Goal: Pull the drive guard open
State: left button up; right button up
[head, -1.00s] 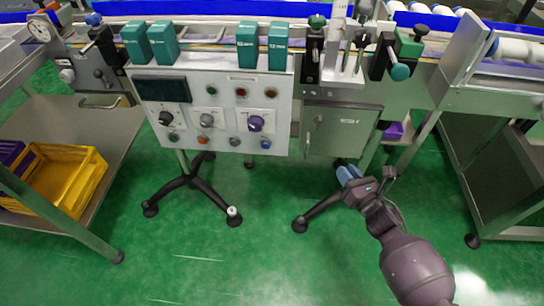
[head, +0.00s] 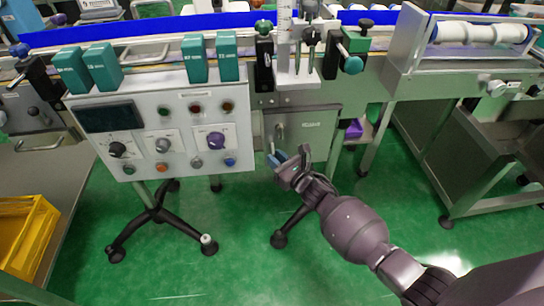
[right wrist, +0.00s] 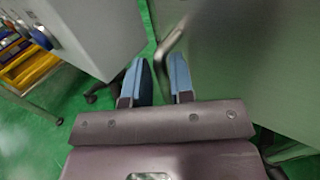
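The drive guard (head: 312,128) is a grey metal door with a small label, under the conveyor and right of the control panel. It looks shut. Its bar handle (head: 279,133) is at the door's left side. My right gripper (head: 277,159) has blue fingers and is just below the handle in the head view. In the right wrist view the gripper (right wrist: 158,80) is open, and the bent handle (right wrist: 172,42) shows between and beyond the fingertips, nearer the right finger. I cannot tell whether they touch. My left gripper is not in view.
The control panel (head: 178,105) with knobs and buttons stands close left of the guard. Its black tripod foot (head: 155,217) is on the green floor. A purple bin (head: 354,129) is right of the guard. A yellow crate (head: 28,235) is at left.

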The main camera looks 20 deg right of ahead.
jog(key=shift+x, duration=0.8)
grip_shut()
